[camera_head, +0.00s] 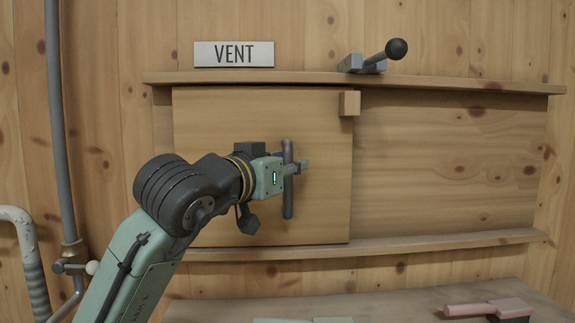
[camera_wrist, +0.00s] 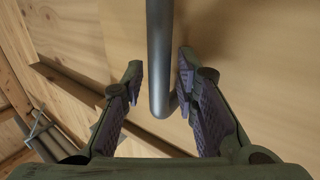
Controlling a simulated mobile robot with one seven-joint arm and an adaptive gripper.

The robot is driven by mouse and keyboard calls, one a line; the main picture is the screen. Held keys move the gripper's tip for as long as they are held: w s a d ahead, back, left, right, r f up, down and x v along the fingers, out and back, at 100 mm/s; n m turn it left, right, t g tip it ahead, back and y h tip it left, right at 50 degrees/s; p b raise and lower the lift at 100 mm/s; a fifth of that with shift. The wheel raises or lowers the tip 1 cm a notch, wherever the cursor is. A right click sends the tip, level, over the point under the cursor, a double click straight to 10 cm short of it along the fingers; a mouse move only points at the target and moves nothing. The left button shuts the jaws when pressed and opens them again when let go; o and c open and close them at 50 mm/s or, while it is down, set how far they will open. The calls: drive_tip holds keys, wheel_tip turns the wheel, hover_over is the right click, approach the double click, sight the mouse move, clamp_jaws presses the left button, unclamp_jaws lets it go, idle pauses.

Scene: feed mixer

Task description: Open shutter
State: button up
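The shutter (camera_head: 225,115) is a pale wooden panel between an upper and a lower rail, at the left part of the rail span in the head view. Its grey vertical bar handle (camera_head: 288,205) stands near its right side. In the wrist view the handle (camera_wrist: 159,50) runs down between my two fingers. My gripper (camera_head: 296,166) is at the handle's middle height. Its fingers are spread, with a visible gap on each side of the bar. A small wooden block (camera_head: 349,103) is at the shutter's upper right corner.
A metal latch with a black-knobbed lever (camera_head: 396,49) sits on the upper rail (camera_head: 460,83), right of the block. The panel area (camera_head: 450,165) right of the shutter is clear. A VENT sign (camera_head: 234,54) hangs above. A pink-handled brush (camera_head: 490,308) lies on the bench below.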

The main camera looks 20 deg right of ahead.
clamp_jaws()
idle(0.6)
